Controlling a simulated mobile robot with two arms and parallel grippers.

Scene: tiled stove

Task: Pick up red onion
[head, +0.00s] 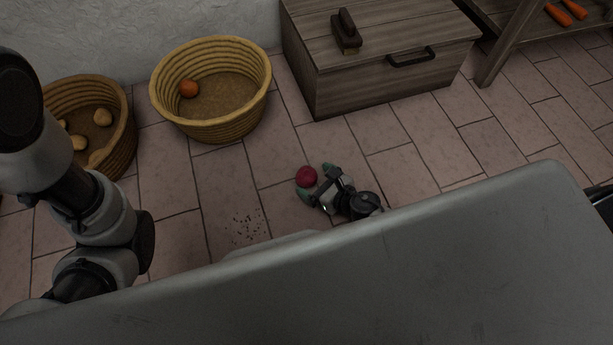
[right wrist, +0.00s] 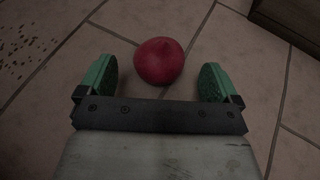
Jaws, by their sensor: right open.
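The red onion (head: 306,176) lies on the tiled floor in the middle of the head view. In the right wrist view the onion (right wrist: 159,61) sits just ahead of and between the two green fingertips. My right gripper (head: 314,182) is open and close to the onion, with one finger on each side of its near edge; whether either finger touches it I cannot tell. The gripper also shows in the right wrist view (right wrist: 160,80), with a gap between the fingers. My left arm comes in at the left of the head view, but its gripper does not show.
A wicker basket (head: 243,118) holding an orange item (head: 188,88) stands behind. Another basket (head: 126,125) with several pale items is at the left. A wooden chest (head: 345,85) with a brush (head: 346,32) stands at the back. Dark crumbs (head: 246,228) lie on open floor.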

